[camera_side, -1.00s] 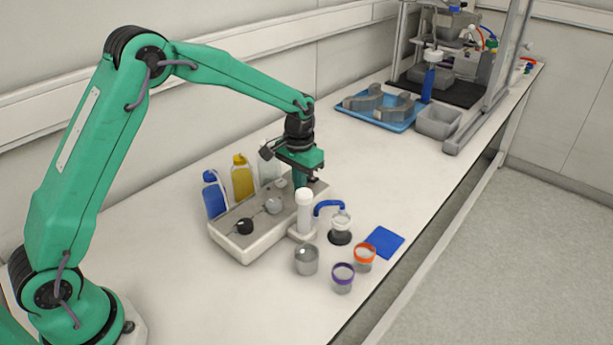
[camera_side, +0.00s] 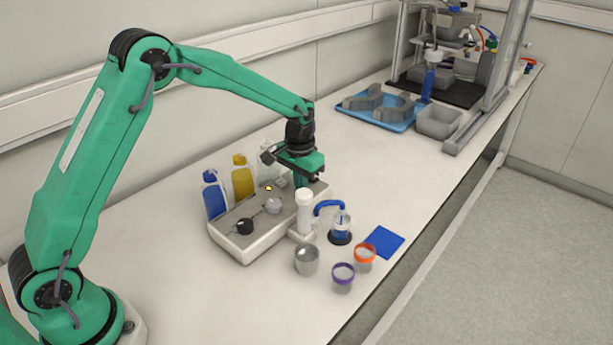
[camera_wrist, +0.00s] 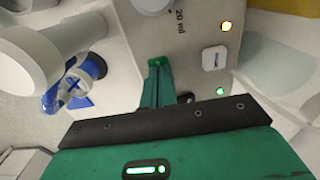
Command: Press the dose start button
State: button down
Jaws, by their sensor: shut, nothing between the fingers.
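The pale dosing unit (camera_side: 246,252) stands on the bench. Its top carries a small white square button (camera_wrist: 214,58), also visible in the side view (camera_side: 281,183); its lettering is too small to read. An amber lamp (camera_wrist: 226,26) and a green lamp (camera_wrist: 220,91) glow near it. My gripper (camera_wrist: 158,64) is shut and empty, its tip low over the unit's top, to the left of the white button in the wrist view. Contact with the top cannot be told. In the side view my gripper (camera_side: 300,182) is partly behind the white column (camera_side: 304,210).
Blue (camera_side: 214,200) and yellow (camera_side: 242,182) bottles stand behind the unit. A grey cup (camera_side: 306,261), purple-rimmed cup (camera_side: 343,275), orange-rimmed cup (camera_side: 365,252) and blue pad (camera_side: 384,241) lie in front.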

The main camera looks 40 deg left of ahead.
notch_tip(320, 180, up, 14)
dwell(0.6)
jog(key=shift+s+r, duration=0.1)
dwell(0.6)
jog(key=s+a+r+t, duration=0.1)
jog(key=s+r, duration=0.3)
jog(key=s, duration=0.3)
jog(key=s+a+r+t, duration=0.1)
jog(key=s+r+t, duration=0.1)
jog(key=s+r, duration=0.35)
jog(key=s+f+t, duration=0.1)
jog(key=s+f, duration=0.1)
jog(key=s, duration=0.6)
jog(key=s+f+t, duration=0.1)
jog(key=s+f, duration=0.1)
jog(key=s, duration=0.7)
jog(key=shift+s+a+f, duration=0.2)
jog(key=shift+a+f, duration=0.2)
jog(key=c, duration=2.2)
grip_release()
